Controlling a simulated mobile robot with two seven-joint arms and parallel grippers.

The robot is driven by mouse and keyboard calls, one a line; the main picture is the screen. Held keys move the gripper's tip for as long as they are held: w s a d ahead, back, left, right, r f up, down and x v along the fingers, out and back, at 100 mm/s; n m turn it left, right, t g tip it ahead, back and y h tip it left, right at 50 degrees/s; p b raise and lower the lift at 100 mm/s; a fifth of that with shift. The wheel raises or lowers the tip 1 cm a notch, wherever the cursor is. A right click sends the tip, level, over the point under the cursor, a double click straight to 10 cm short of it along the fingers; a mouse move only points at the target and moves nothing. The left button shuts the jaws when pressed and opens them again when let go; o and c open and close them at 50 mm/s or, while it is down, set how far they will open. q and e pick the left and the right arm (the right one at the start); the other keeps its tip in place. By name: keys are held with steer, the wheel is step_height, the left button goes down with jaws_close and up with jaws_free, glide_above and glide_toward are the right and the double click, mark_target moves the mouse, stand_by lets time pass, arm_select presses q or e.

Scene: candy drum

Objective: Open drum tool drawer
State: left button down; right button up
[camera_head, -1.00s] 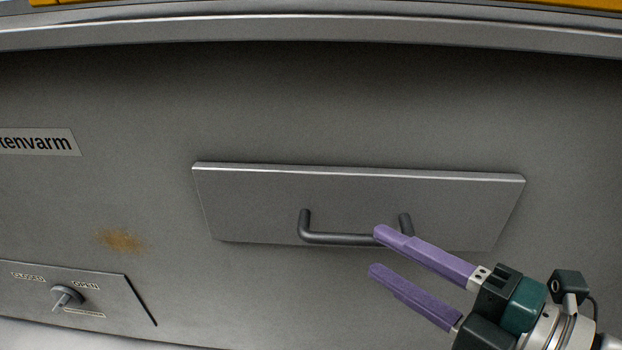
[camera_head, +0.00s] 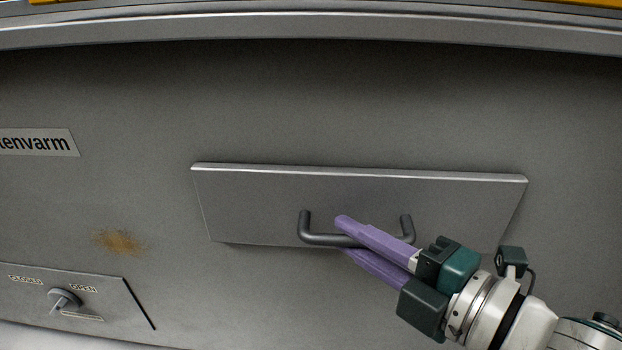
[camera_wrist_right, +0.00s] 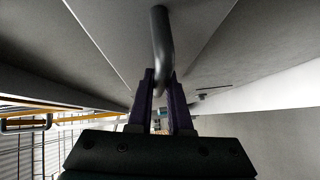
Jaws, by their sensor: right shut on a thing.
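The grey drawer front (camera_head: 250,200) sits in the middle of the drum's grey face in the head view. A dark bar handle (camera_head: 318,239) is fixed across its lower part. My right gripper (camera_head: 343,235) has its purple fingers shut on the middle of the handle bar, one finger above and one below. In the right wrist view the handle (camera_wrist_right: 162,45) runs down between the two fingers (camera_wrist_right: 161,92). The fingers hide the middle of the bar in the head view. My left gripper is not in view.
A lever knob (camera_head: 64,299) with CLOSED and OPEN labels is on a plate at the lower left. A text label (camera_head: 38,142) is at the left. A rim ledge (camera_head: 300,30) runs along the top.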

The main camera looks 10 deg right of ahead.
jaws_close()
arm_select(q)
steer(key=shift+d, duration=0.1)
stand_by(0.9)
